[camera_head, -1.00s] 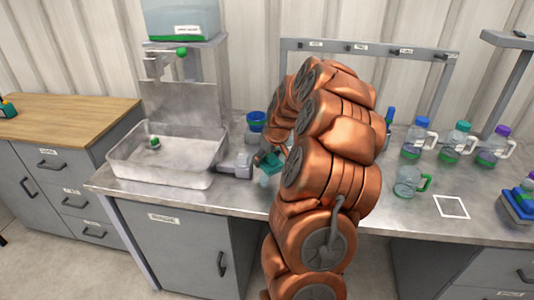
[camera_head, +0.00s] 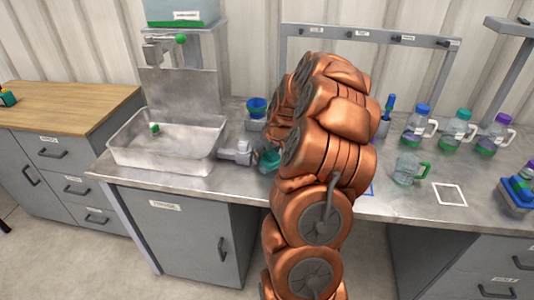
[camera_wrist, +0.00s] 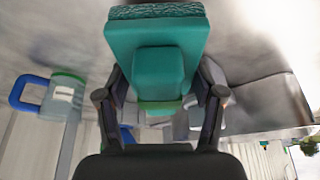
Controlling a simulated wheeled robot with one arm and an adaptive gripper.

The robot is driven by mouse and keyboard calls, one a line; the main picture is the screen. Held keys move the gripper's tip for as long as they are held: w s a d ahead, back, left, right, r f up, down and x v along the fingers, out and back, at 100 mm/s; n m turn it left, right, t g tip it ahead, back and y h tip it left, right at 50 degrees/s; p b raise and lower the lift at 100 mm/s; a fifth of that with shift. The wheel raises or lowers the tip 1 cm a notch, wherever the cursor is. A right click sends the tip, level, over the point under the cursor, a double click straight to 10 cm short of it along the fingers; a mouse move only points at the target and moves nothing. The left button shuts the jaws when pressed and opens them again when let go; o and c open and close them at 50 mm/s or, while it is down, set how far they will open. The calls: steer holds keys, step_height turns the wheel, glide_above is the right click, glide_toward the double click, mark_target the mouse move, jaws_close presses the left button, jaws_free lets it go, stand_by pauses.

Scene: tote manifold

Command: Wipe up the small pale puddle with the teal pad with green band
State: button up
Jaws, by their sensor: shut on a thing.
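The teal pad (camera_wrist: 155,38) with its green band (camera_wrist: 160,106) fills the upper middle of the wrist view. My gripper (camera_wrist: 160,92) is shut on the pad's raised grip, one finger on each side. In the head view the teal pad (camera_head: 268,159) shows at the left edge of my arm, close over the steel counter (camera_head: 240,188). I cannot tell whether the pad touches the counter. I cannot make out the pale puddle in either view.
A clear jug with green handle (camera_head: 407,168), several lidded jugs and a white outlined square (camera_head: 449,194) are at right.

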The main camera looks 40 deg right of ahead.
steer(key=shift+f+b, duration=0.7)
steer(key=shift+f, duration=0.3)
stand_by(0.3)
